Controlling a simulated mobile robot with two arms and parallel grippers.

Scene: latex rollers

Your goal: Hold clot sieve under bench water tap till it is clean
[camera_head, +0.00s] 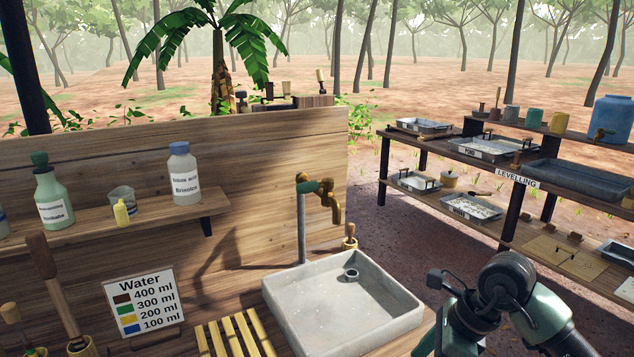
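The bench water tap (322,192) is brass with a green part, on a grey upright pipe. Its spout hangs over a grey stone basin (290,305). I see no water running from it. A small dark ring-like drain (350,274) shows near the back of the basin floor. I cannot make out a clot sieve anywhere in view. My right arm comes in at the lower right, with dark joints and green links right of the basin. Its fingertips do not show. My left gripper is out of view.
Yellow wooden slats (236,336) lie left of the basin. A wall shelf (150,222) holds bottles and a beaker. A water sign (144,301) leans below. A wooden-handled tool (350,238) stands behind the basin. A levelling rack (470,150) with trays stands at right.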

